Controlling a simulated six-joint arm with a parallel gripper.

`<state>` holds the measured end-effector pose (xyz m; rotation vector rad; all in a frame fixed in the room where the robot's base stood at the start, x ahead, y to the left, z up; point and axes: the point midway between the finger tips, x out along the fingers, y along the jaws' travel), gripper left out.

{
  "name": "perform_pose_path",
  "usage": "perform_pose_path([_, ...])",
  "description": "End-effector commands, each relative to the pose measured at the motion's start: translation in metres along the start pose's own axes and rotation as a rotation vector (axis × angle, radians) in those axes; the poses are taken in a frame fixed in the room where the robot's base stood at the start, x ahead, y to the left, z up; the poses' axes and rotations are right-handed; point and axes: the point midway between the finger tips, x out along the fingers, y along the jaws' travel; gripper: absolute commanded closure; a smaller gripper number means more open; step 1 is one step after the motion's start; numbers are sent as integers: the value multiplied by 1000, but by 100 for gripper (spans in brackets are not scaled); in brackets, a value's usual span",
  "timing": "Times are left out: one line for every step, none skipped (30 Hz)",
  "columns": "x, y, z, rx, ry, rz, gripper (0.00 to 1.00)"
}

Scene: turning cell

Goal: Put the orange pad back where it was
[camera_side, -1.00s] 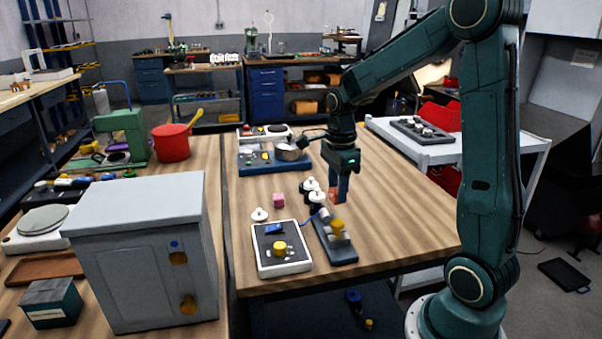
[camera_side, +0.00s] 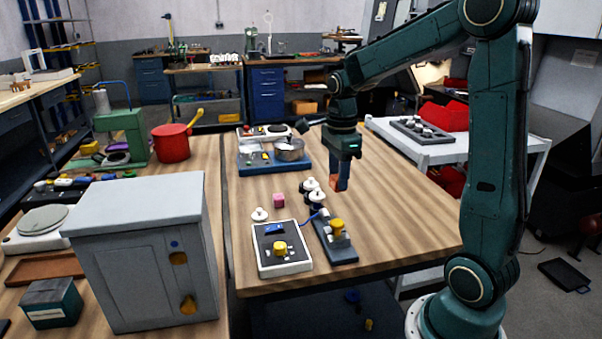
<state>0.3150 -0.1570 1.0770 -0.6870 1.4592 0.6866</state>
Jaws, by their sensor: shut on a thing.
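My gripper (camera_side: 341,186) points straight down above the right half of the wooden table, its jaws shut. A small orange pad (camera_side: 335,183) shows at the left side of its fingertips, partly hidden by them. The pad is held and appears to be a little above the tabletop.
A dark fixture (camera_side: 338,247) lies nearer. A blue tray (camera_side: 262,168) with a metal pot (camera_side: 289,149) is behind. Table to the right is clear.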

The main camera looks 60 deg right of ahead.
Motion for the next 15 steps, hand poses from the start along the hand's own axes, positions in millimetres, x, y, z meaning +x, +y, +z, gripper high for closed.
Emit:
perform_pose_path([0, 0, 0, 0, 0, 0, 86])
perform_pose_path([0, -1, 0, 0, 0, 0, 86])
perform_pose_path([0, -2, 1, 1, 0, 0, 86])
perform_pose_path([-1, -2, 1, 1, 0, 0, 86])
perform_pose_path([-1, -4, 2, 1, 0, 1, 86])
perform_pose_path([-2, -6, 2, 2, 0, 1, 86])
perform_pose_path([-3, -8, 3, 3, 0, 0, 86])
perform_pose_path([-4, -10, 4, 4, 0, 0, 86])
perform_pose_path([-5, -13, 6, 6, 0, -1, 86])
perform_pose_path([-6, -16, 7, 7, 1, -1, 86])
perform_pose_path([-7, -20, 8, 9, 1, -1, 86])
perform_pose_path([-9, -24, 10, 12, 1, -1, 86])
perform_pose_path([-10, -28, 12, 15, 1, -1, 86])
perform_pose_path([-11, -33, 14, 17, 1, -1, 86])
perform_pose_path([-13, -38, 16, 20, 1, -1, 86])
